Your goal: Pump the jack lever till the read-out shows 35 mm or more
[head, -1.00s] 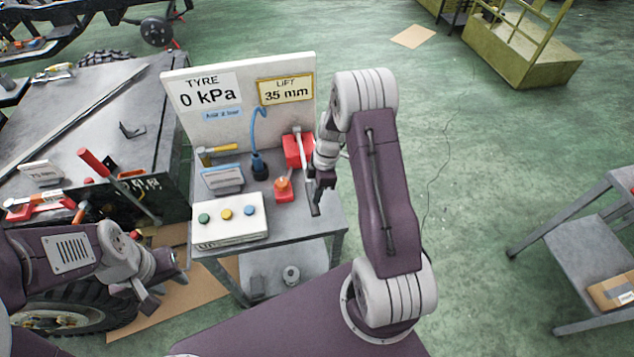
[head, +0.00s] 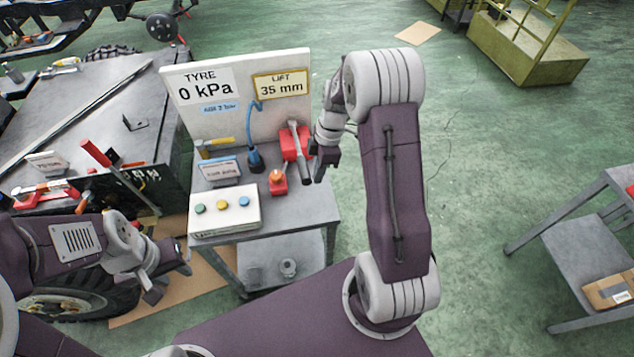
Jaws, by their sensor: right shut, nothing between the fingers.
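The jack lever (head: 300,157) is a grey bar with a dark grip, rising from a red jack body (head: 290,142) on the right of the small grey bench. The LIFT read-out (head: 281,84) on the white board shows 35 mm. My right gripper (head: 319,176) is shut and empty, just to the right of the lever; a narrow gap seems to part them. My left gripper (head: 165,287) hangs low at the left, over the tyre and cardboard, away from the jack; its fingers look apart.
A white box with three coloured buttons (head: 226,210) stands at the bench's front left. Beside the jack are an orange-topped red item (head: 278,183) and a blue hose (head: 256,130). A large grey workbench (head: 95,115) stands at left.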

